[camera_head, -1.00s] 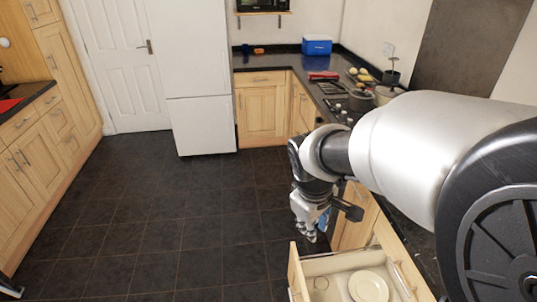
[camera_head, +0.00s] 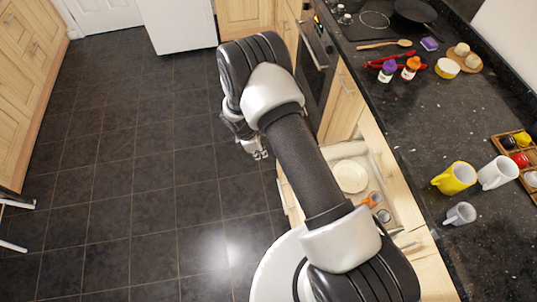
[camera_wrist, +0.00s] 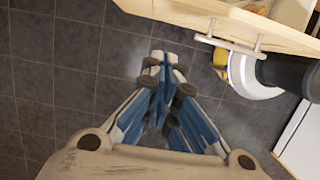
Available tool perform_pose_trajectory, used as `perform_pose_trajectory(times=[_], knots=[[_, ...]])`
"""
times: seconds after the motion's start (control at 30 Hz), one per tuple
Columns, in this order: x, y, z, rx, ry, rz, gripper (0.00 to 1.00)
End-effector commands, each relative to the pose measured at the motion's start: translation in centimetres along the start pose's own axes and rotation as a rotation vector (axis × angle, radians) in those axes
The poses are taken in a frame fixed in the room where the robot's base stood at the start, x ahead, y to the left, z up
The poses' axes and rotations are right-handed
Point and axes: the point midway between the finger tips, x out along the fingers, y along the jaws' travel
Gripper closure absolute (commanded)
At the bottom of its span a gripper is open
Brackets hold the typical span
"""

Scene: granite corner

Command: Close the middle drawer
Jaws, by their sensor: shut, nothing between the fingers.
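An open drawer (camera_head: 285,195) of light wood stands pulled out from the counter on the right in the head view, with a plate (camera_head: 351,176) inside. My arm hides part of it. I cannot tell from these views whether it is the middle one. In the wrist view its wooden front (camera_wrist: 180,12) crosses the upper right, with a metal bar handle (camera_wrist: 230,45). My gripper (camera_head: 260,155) is in front of the drawer, to its left in the head view, pointing down over the floor. In the wrist view my gripper (camera_wrist: 165,58) is shut and empty, apart from the handle.
An orange item (camera_head: 372,199) lies in the drawer.

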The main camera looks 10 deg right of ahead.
Motion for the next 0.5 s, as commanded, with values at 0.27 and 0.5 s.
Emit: perform_pose_trajectory(times=[0.27, 0.5], knots=[[5.5, -0.1, 0.0, 0.002, -0.001, -0.004, 1.0], [9.8, 0.0, 0.6, 0.007, 0.0, -0.001, 1.0]])
